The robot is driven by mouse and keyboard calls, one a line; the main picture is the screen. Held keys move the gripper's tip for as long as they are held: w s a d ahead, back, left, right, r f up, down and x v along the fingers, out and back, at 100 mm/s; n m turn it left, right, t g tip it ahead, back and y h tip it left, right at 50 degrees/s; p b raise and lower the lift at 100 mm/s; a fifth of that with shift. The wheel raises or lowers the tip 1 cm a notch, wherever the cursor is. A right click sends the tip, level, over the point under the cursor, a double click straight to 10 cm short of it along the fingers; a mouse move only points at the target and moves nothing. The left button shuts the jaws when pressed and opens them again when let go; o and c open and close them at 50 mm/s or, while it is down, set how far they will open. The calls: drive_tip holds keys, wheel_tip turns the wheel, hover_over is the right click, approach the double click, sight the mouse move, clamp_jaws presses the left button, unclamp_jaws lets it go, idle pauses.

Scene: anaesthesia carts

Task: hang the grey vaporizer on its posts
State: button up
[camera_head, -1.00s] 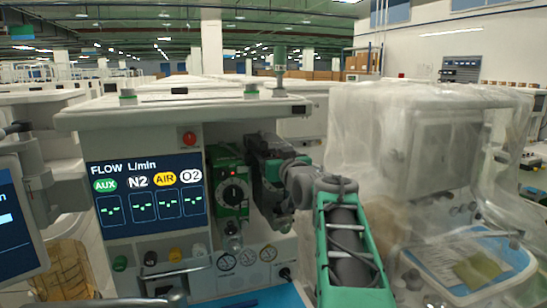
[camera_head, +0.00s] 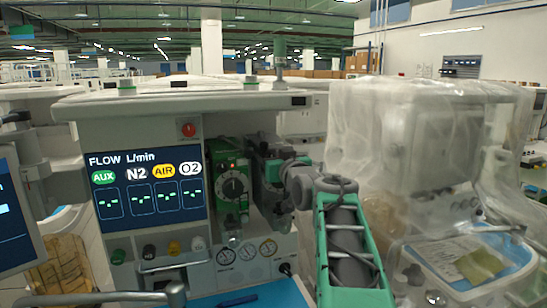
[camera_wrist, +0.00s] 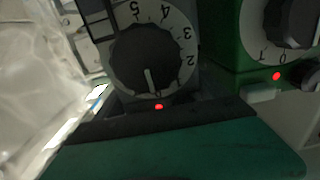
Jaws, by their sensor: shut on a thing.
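The grey vaporizer (camera_head: 262,153) is upright at the front of the cart, just right of the green vaporizer (camera_head: 231,180). My gripper (camera_head: 283,178) is shut on it from the right side. My gripper (camera_wrist: 165,140) shows as a dark and teal band across the bottom. The posts are hidden behind the vaporizer, so I cannot tell whether it rests on them.
A flow screen (camera_head: 148,190) is left of the vaporizers. Gauges (camera_head: 247,252) and a blue work surface (camera_head: 265,297) with a dark blue pen (camera_head: 238,299) lie below. A plastic-covered machine (camera_head: 420,150) stands close on the right. A monitor (camera_head: 15,220) is at the left edge.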

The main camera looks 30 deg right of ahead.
drive_tip(key=shift+r, duration=0.1)
drive_tip(key=o, duration=1.8)
drive_tip(key=shift+s, duration=0.1)
drive_tip(key=shift+o, duration=1)
drive_tip(key=shift+f, duration=0.5)
drive_tip(key=b+v, duration=0.1)
drive_tip(key=v, duration=0.6)
drive_tip(key=shift+s+r+b, duration=0.3)
drive_tip(key=shift+b, duration=0.1)
drive_tip(key=shift+a, duration=0.25)
